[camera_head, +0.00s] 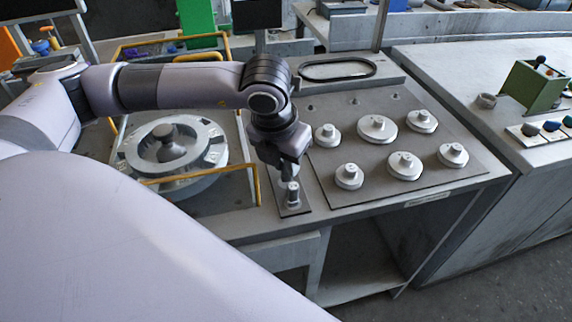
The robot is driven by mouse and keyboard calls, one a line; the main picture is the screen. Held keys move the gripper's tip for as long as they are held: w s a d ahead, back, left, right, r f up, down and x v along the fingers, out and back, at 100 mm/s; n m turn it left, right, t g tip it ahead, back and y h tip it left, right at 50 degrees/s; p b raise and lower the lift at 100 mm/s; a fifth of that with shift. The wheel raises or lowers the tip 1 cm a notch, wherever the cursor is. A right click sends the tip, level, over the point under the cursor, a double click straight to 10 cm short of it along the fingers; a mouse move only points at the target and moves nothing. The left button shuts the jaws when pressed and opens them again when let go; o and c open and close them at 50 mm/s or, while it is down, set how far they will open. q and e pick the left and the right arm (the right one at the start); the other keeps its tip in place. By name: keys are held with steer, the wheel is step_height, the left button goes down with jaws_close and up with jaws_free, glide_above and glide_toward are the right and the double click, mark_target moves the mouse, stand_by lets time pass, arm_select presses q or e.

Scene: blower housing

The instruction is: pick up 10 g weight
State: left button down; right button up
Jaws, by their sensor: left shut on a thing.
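My left gripper (291,178) points down over a small dark plate (294,211) at the front of the bench. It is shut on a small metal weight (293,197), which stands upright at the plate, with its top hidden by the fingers. I cannot tell whether it touches the plate. Any marking on it is too small to read, so I cannot confirm that it is the 10 g weight. My right gripper is out of view.
Several round, knobbed metal pieces (404,166) stand on a dark mat (440,190) to the right. A large ring-shaped metal housing (211,146) lies left of the gripper, with yellow rails (254,160) close by. A black oval ring (337,79) lies behind.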

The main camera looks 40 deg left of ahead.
arm_select(q)
step_height(320, 180, up, 24)
steer(key=p, duration=0.3)
stand_by(0.4)
steer(key=shift+f, duration=0.1)
